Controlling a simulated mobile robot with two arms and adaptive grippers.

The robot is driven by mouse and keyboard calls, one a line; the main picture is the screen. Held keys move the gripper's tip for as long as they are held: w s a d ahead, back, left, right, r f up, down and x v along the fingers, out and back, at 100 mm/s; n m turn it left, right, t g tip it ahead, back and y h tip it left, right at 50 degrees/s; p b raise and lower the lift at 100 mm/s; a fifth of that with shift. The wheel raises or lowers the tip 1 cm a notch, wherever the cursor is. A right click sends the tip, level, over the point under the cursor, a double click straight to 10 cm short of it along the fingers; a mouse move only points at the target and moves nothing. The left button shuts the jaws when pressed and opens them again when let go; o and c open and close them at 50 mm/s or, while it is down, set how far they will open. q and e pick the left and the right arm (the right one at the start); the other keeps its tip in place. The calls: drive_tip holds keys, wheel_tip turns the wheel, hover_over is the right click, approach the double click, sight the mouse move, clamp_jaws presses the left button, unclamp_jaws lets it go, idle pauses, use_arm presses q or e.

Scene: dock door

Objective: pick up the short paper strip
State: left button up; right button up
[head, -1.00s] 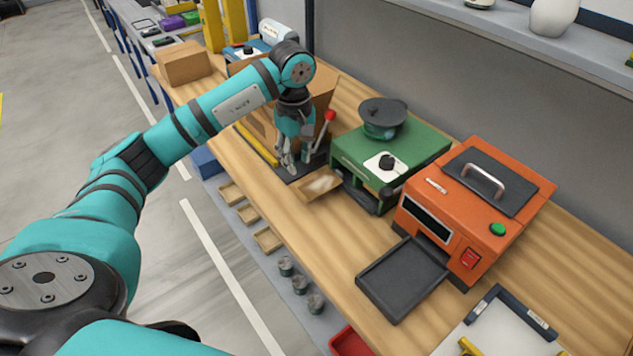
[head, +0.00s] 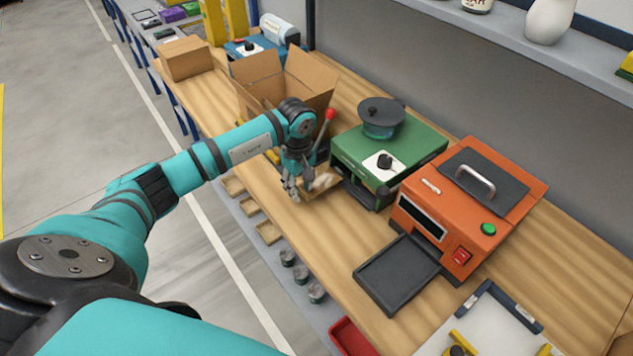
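A small tan tray (head: 330,188) lies on the bench in front of the green machine. A pale patch (head: 322,181) shows in it; it is too small and blurred to tell if this is the short paper strip. My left gripper (head: 291,190) points down at the left side of this tray, partly covering it. Its fingertips are close to the tray; whether they touch anything or are apart is too small to tell. No paper strip can be made out clearly elsewhere. My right gripper is out of view.
The green machine (head: 418,150) with a dark round top and the orange machine (head: 510,190) stand to the right. A dark tray (head: 398,272) sits before the orange one. An open cardboard box (head: 262,92) and a red-knobbed lever (head: 329,115) stand behind my gripper.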

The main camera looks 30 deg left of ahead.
use_arm(q)
clamp_jaws()
